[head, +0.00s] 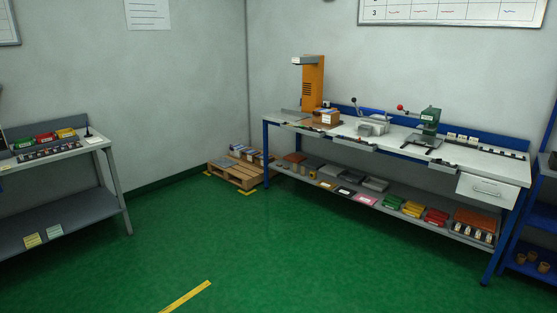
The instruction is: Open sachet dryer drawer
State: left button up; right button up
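A white drawer unit (486,190) hangs under the right end of the long workbench (345,130). It has a grey handle on its front and looks shut. It is the only drawer I can make out, and no readable label shows which drawer it is. Neither of my grippers is in view.
The bench carries an orange machine (313,82), a green press (430,118) and a grey press (372,126); its lower shelf holds several coloured bins. A pallet (240,171) stands left of it. A side table (62,150) is at left, a blue rack (540,215) at right. The green floor (260,260) is clear.

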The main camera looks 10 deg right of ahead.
aim_at(505, 196)
jog(key=i+l+z, duration=0.15)
jog(key=i+z, duration=1)
jog(key=i+j+z, duration=0.1)
jog(key=z, duration=0.3)
jog(key=i+z, duration=0.25)
jog(key=i, duration=0.65)
jog(key=i+j+z, duration=0.2)
jog(key=i, duration=0.75)
jog(key=l, duration=0.1)
